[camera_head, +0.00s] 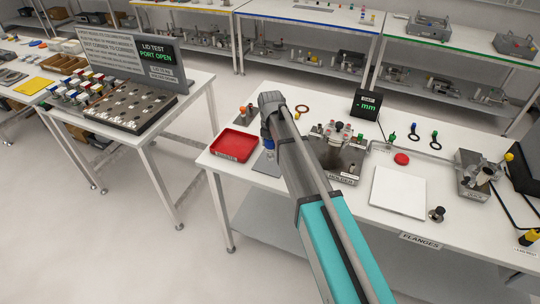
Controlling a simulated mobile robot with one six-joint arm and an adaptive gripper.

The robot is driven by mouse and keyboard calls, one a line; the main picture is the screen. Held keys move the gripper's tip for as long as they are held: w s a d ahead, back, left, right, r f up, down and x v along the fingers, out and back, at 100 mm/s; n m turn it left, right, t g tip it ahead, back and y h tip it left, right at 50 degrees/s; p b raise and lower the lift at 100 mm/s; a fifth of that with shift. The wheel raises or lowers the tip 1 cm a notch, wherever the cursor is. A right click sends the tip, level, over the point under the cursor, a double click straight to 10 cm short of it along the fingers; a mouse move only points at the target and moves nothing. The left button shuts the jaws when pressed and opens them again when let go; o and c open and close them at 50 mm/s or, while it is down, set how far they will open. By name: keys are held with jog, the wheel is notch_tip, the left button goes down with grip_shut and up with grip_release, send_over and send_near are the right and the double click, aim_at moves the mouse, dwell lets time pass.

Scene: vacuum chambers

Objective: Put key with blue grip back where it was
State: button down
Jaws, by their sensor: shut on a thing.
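My gripper (267,135) is seen from behind, at the end of my arm over the left part of the flanges table. A small blue part (267,144), which looks like the blue grip of the key, shows at its fingers. The gripper is shut on it. The key's shaft and tip are hidden or too small to tell. Below it lies a grey plate (266,163), partly covered by my arm. I cannot tell whether the key touches anything.
A red tray (234,145) lies just left of my gripper. A metal holder (345,158) with several coloured-topped pieces stands to the right, near a white board (398,192). A holed block (128,104) stands on the left table. Floor between the tables is clear.

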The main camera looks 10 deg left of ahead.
aim_at(270, 155)
jog(key=shift+w+a+f, duration=0.1)
jog(key=shift+w+f, duration=0.05)
jog(key=shift+f, duration=0.05)
dwell(0.3)
jog(key=shift+w+a+f+b, duration=0.1)
jog(key=shift+w+f+b, duration=0.25)
jog(key=shift+f+b, duration=0.55)
jog(key=shift+b, duration=0.05)
jog(key=shift+f+b, duration=1)
jog(key=shift+b, duration=0.05)
jog(key=shift+f, duration=0.15)
jog(key=shift+s+f+b, duration=0.25)
jog(key=shift+s+b, duration=0.2)
jog(key=shift+b, duration=0.25)
jog(key=c, duration=1.4)
grip_release()
